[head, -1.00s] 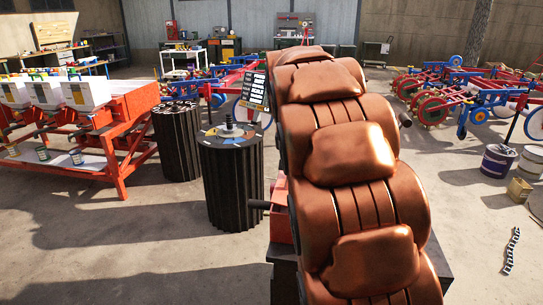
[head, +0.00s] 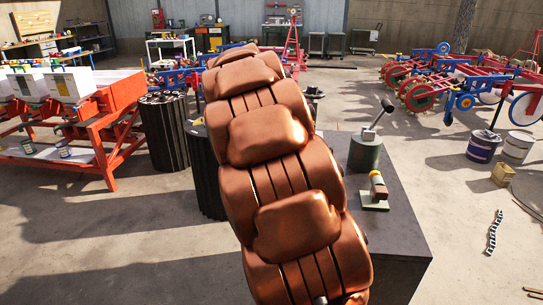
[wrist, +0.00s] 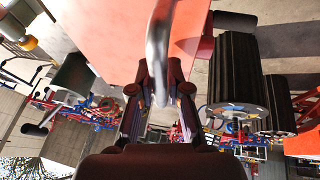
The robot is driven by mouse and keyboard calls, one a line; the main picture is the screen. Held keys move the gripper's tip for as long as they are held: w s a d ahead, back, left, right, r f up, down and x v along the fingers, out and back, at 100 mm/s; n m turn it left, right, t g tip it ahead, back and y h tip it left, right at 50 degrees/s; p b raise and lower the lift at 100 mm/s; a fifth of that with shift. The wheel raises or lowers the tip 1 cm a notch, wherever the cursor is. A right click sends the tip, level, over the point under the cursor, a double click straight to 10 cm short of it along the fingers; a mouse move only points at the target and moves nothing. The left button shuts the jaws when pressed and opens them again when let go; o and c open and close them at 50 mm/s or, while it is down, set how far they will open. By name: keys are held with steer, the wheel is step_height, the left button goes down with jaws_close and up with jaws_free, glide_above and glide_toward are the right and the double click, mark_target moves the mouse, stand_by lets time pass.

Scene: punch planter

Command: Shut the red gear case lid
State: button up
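A large light-red flat panel (wrist: 110,30), which looks like the gear case lid, fills the upper middle of the wrist view. A curved silver handle (wrist: 158,40) runs down in front of it. My gripper (wrist: 159,88) has its two dark fingers apart, one on each side of the handle's lower end; I see a gap between them and no clear contact. How far the lid stands open cannot be told. In the head view my copper-coloured arm hides the gear case and my gripper.
A dark workbench (head: 400,225) stands right of my arm, bearing a green cylinder with a lever (head: 366,150) and a small block-like part (head: 376,190). Black ribbed drums (head: 164,135) and a red-framed machine (head: 105,150) stand left. Open floor (head: 120,255) lies front left.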

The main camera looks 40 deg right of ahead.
steer(key=o, duration=0.4)
steer(key=shift+r, duration=0.1)
steer(key=shift+c, duration=0.2)
steer(key=v, duration=1.2)
steer(key=shift+a, duration=0.15)
steer(key=s+a+f+n+g+y, duration=0.2)
steer(key=s+a+f+n, duration=0.3)
steer(key=s+a+f, duration=0.75)
steer(key=s+a+f+n+g+y, duration=0.25)
steer(key=s+a+f+n, duration=0.25)
steer(key=s+a+f, duration=0.95)
step_height(320, 180, up, 21)
steer(key=s+d+t+p, duration=0.1)
steer(key=p, duration=1.4)
steer(key=shift+d+f+t+p, duration=0.15)
steer(key=shift+d+t+p, duration=0.15)
steer(key=shift+t, duration=0.05)
